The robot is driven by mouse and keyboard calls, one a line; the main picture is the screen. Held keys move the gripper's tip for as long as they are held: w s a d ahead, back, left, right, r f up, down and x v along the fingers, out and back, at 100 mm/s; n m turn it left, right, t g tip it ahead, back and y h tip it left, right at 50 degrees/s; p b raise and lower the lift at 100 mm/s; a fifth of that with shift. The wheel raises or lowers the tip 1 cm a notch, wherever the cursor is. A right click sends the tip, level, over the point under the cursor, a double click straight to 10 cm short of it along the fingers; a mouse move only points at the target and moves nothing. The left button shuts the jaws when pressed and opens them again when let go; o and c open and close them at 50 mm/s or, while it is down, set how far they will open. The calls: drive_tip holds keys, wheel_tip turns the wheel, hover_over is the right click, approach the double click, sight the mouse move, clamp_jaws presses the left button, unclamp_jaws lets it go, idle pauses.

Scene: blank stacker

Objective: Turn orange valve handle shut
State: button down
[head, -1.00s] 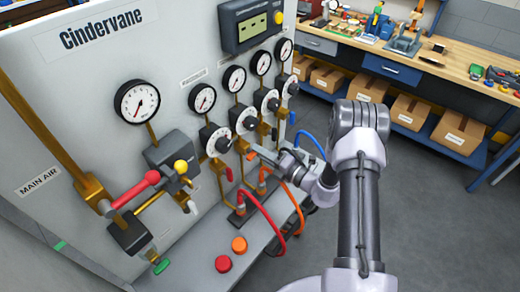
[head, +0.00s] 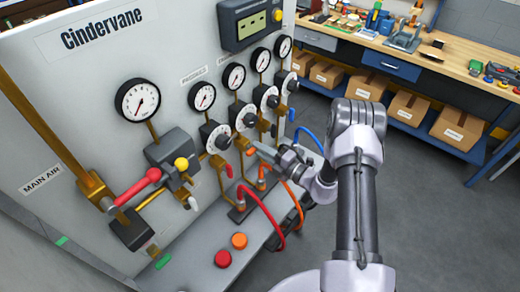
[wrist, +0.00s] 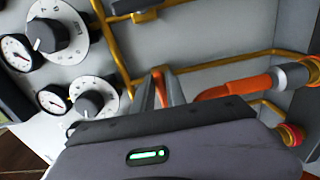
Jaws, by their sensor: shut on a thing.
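The orange valve handle (head: 251,151) shows as a small orange tip at my gripper (head: 258,149), on the pipework below the dials of the grey panel. In the wrist view the orange handle (wrist: 159,88) lies between the two grey fingers of my gripper (wrist: 160,92), which are shut on it. My fingers and gripper body hide most of the handle and its valve body, so I cannot tell its exact angle to the pipe.
An orange hose (wrist: 235,87) runs close to the right of my fingers. A red hose (head: 268,215) and a red valve handle (head: 229,171) are to the left in the head view. Brass pipes (wrist: 122,62) and dials crowd the panel. Open floor (head: 420,220) lies to the right.

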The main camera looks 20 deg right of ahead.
drive_tip(key=c, duration=1.4)
unclamp_jaws()
drive_tip(key=shift+c, duration=0.2)
drive_tip(key=v, duration=1.7)
drive_tip(key=shift+s+p, duration=0.2)
drive_tip(key=shift+p, duration=0.2)
drive_tip(key=shift+d, duration=0.15)
